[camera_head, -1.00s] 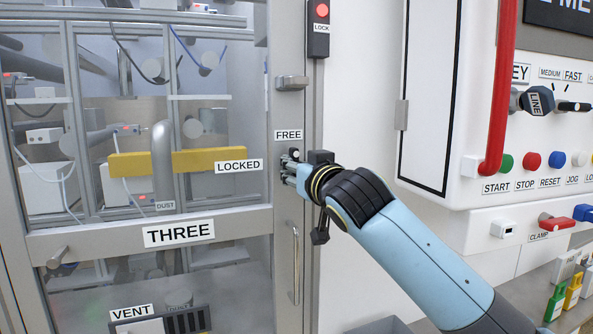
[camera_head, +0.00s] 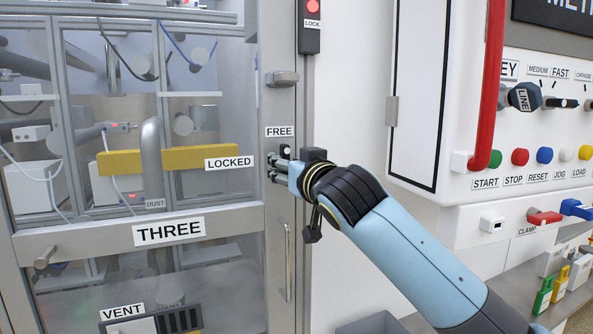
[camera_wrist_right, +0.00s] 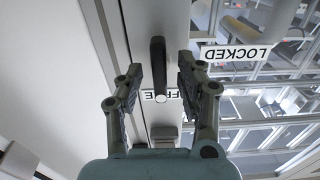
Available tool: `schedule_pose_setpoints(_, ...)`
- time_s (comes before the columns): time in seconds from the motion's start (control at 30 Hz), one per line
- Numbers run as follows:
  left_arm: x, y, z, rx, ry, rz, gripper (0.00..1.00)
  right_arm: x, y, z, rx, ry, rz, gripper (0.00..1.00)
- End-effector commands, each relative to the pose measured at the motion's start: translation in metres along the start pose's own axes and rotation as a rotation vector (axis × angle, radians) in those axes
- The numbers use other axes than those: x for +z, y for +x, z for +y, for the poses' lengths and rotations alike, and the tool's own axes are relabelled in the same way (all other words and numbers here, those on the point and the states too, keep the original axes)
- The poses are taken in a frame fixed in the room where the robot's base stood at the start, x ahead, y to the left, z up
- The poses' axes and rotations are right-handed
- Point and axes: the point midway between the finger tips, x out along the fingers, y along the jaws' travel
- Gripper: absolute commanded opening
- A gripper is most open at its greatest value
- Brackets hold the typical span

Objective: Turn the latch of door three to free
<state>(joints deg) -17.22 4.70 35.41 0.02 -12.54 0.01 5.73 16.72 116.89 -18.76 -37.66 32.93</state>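The door-three latch is a dark handle (camera_wrist_right: 158,62) on the door's right frame, below the FREE label (camera_head: 280,132). In the right wrist view it runs lengthwise along the frame, with its pale-dotted end over the FREE label (camera_wrist_right: 150,96). The dotted end shows in the head view as a dark knob (camera_head: 285,152). The LOCKED label (camera_head: 231,163) is left of it. My right gripper (camera_wrist_right: 160,64) is open, with one finger on each side of the handle and a gap on both sides. In the head view the gripper (camera_head: 276,170) partly hides the latch. My left gripper is out of view.
A vertical door pull (camera_head: 287,262) is below the latch, and a metal bracket (camera_head: 282,78) is above it. A control panel with a red bar (camera_head: 490,90) stands at right. The white wall between is clear.

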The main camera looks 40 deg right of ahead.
Motion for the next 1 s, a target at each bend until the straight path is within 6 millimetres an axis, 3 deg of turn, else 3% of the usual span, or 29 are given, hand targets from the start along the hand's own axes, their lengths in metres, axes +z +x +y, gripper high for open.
schedule_pose_setpoints(0.5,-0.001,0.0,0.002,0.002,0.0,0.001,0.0,0.002,-0.101,0.0,-0.001,0.0,-0.004,0.38)
schedule_pose_setpoints(0.7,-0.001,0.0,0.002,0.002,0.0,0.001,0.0,0.001,-0.114,0.0,0.0,0.001,-0.002,0.38)
schedule_pose_setpoints(1.0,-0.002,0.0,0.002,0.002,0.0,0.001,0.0,0.001,-0.114,0.0,0.0,0.001,-0.002,0.38)
